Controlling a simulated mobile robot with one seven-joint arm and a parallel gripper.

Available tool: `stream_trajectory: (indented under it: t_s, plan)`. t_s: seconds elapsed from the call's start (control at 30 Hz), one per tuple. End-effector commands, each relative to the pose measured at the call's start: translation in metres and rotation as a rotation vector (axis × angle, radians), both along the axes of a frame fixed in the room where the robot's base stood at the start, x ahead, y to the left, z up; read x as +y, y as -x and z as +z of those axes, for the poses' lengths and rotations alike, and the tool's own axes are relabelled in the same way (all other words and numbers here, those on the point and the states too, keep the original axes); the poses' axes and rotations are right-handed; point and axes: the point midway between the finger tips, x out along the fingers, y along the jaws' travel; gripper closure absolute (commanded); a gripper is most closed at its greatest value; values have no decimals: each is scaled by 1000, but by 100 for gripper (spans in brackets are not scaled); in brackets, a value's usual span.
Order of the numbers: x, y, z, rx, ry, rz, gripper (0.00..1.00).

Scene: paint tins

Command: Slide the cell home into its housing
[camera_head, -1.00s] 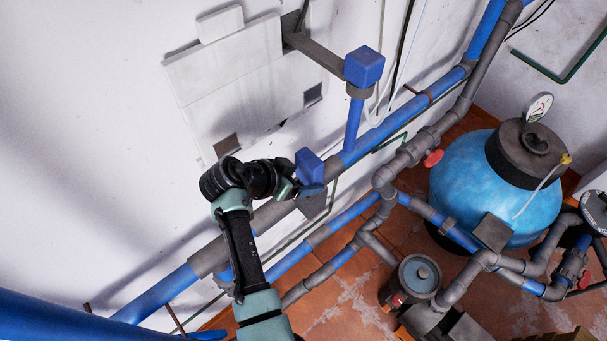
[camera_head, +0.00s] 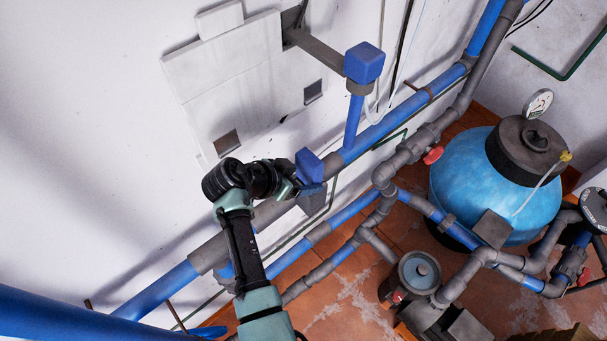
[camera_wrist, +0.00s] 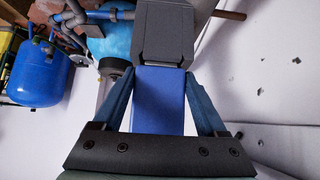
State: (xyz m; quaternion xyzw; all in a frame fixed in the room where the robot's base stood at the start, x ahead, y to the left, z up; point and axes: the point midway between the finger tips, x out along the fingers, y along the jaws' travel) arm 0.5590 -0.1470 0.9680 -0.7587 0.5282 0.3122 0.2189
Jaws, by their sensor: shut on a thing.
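The cell is a blue block (camera_wrist: 158,100) between the two fingers of my gripper (camera_wrist: 160,85) in the wrist view. My gripper is shut on its sides. The housing, a dark grey box (camera_wrist: 164,35), lies straight beyond the cell, in line with it. The cell's far end meets the housing's near edge in this view; I cannot tell whether it touches or has entered. In the head view the blue cell (camera_head: 309,166) shows at my gripper (camera_head: 302,188), close to the wall. A grey box (camera_head: 313,202) shows just below it, partly hidden by my gripper.
Blue and grey pipes (camera_head: 385,127) run along the wall close to my gripper. Another blue cube (camera_head: 364,62) tops an upright pipe to the right. A blue tank (camera_head: 462,190) and a small pump (camera_head: 418,272) stand on the tiled floor at right.

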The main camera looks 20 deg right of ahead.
Motion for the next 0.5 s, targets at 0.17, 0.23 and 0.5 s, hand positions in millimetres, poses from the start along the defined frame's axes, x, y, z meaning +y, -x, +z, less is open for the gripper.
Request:
stream_trajectory:
  t_s: [0.17,0.23,0.5]
  plan:
    - [0,-1,1,-2,1,0,72]
    - [0,0,-1,-1,1,1,72]
    - [0,1,-4,2,0,-1,0]
